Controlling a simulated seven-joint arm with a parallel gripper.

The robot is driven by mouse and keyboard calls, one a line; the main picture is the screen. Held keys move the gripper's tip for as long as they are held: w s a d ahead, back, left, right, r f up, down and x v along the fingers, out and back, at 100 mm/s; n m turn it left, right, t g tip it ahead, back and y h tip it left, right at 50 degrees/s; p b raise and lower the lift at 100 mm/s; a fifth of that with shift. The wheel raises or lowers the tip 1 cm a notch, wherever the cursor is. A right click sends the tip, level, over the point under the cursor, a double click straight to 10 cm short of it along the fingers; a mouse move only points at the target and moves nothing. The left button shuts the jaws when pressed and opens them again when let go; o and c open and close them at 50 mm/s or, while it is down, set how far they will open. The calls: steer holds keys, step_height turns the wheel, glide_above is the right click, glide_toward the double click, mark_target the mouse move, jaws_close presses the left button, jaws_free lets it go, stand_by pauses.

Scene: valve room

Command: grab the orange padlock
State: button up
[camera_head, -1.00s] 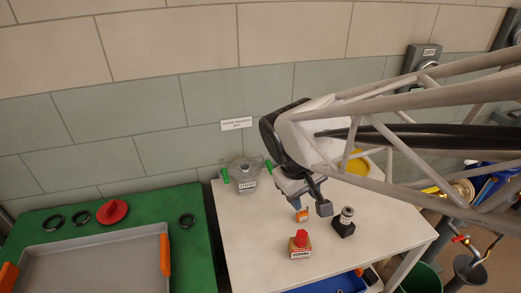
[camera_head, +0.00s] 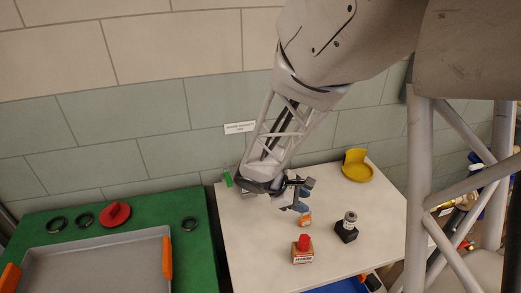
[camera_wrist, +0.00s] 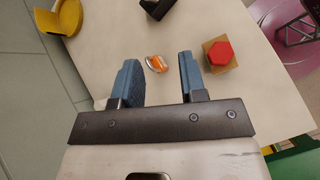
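The small orange padlock (camera_head: 305,220) lies on the white table. It also shows in the wrist view (camera_wrist: 156,63), with a silvery shackle, just beyond the gap between my fingers. My gripper (camera_head: 302,194) is just behind the padlock in the head view and appears apart from it. Its two blue fingers (camera_wrist: 158,66) are spread open with nothing between them. How high they are above the table is hard to tell.
A box with a red knob (camera_head: 302,249) stands close in front, beside one finger in the wrist view (camera_wrist: 219,53). A black block with a grey knob (camera_head: 347,227) stands right of the padlock. A yellow dish (camera_head: 357,172) is behind. A grey tray (camera_head: 95,245) lies left.

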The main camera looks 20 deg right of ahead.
mark_target(310, 216)
steer(key=w+f+n+t+h, duration=0.1)
steer(key=w+f+n+h, duration=0.2)
steer(key=f, duration=0.7)
steer(key=w+n, duration=0.2)
steer(key=n, duration=0.1)
steer(key=shift+w+d+f+t, duration=0.2)
steer(key=shift+w+t, duration=0.15)
steer(key=shift+t, duration=0.05)
steer(key=shift+d, duration=0.1)
steer(key=shift+x, duration=1.2)
steer(key=shift+d+f, duration=0.1)
steer(key=shift+d, duration=0.05)
steer(key=shift+x, duration=2.45)
steer(key=shift+w, duration=0.1)
jaws_close()
